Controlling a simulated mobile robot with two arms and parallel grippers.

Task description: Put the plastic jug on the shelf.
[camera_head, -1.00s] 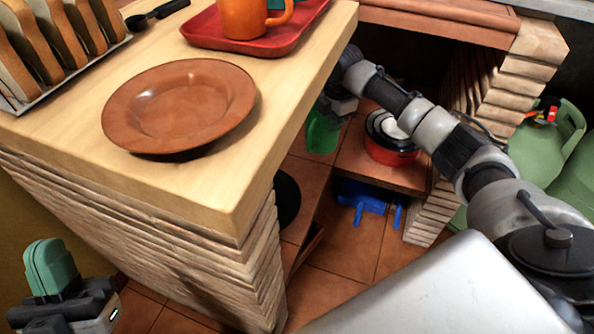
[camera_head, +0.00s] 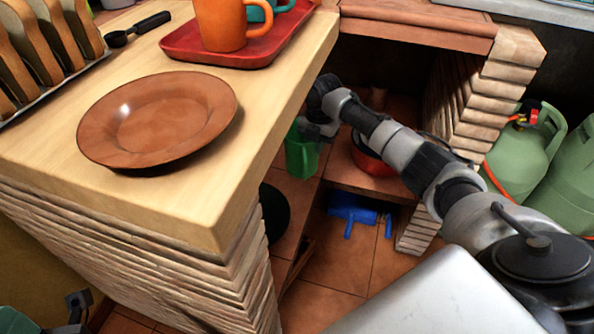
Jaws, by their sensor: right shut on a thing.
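The green plastic jug (camera_head: 301,156) hangs upright in my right gripper (camera_head: 318,130), which is shut on it. The jug is beyond the right edge of the wooden counter, and the counter edge hides part of it. The shelf (camera_head: 341,174) is the brown board in the brick recess under the far counter. In the picture the jug is just left of the shelf board; I cannot tell their gap in depth. My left gripper (camera_head: 20,322) is at the lower left corner, mostly cut off, with a teal part beside it. Its jaws cannot be read.
A red pot (camera_head: 371,162) stands on the shelf, partly behind my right arm. A blue item (camera_head: 350,211) lies below the shelf. The wooden counter (camera_head: 262,130) holds a brown plate (camera_head: 158,118) and a red tray (camera_head: 186,52) with mugs. Green gas cylinders (camera_head: 527,152) stand at right.

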